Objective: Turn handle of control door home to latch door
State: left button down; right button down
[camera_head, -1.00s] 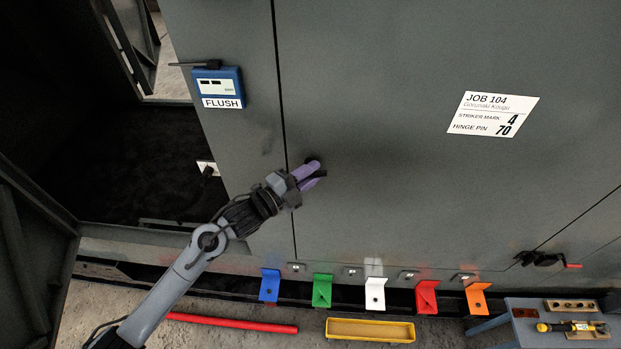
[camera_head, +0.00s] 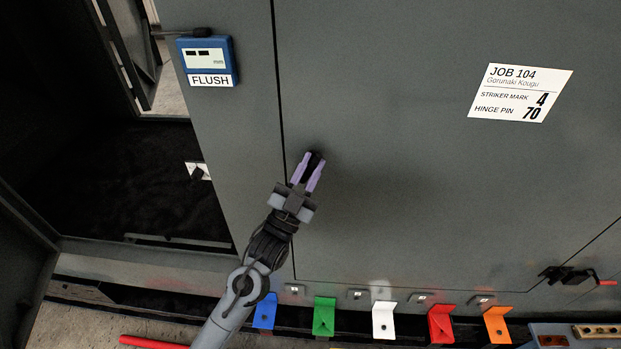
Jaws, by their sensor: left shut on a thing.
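The control door (camera_head: 430,190) is a large grey panel that sits closed along a dark vertical seam at its left edge. Its small black handle (camera_head: 315,158) is near that seam. My left gripper (camera_head: 309,168) has its purple fingers on either side of the handle and is shut on it. The fingers point up the picture, and part of the handle is hidden between them. My right gripper does not show.
A blue gauge (camera_head: 207,57) labelled FLUSH is on the panel left of the seam. A job label (camera_head: 520,93) is on the door. Blue, green, white (camera_head: 384,318), red and orange brackets line the bottom. A black latch with red tip (camera_head: 570,276) is lower right. An open dark compartment (camera_head: 100,190) is at left.

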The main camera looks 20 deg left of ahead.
pick_arm(q)
jog(key=shift+f+n+t+y+b, duration=0.1)
jog(key=shift+n+t+y+b, duration=0.55)
jog(key=shift+n+y, duration=1.5)
jog(key=shift+f+n+t+y+b, duration=0.1)
jog(key=shift+n+t+y+b, duration=0.15)
jog(key=shift+n+y+b, duration=1.3)
jog(key=shift+a+r+n+y+p, duration=0.1)
jog(key=shift+n+y+p, duration=0.5)
jog(key=shift+n, duration=0.3)
jog(key=c, duration=1.1)
grip_release()
jog(key=shift+o, duration=0.2)
jog(key=b+v, duration=0.1)
jog(key=v, duration=0.9)
jog(key=shift+s+f+b, duration=0.2)
jog(key=shift+f+b, duration=0.15)
jog(key=shift+b, duration=0.05)
jog(key=shift+c, duration=0.2)
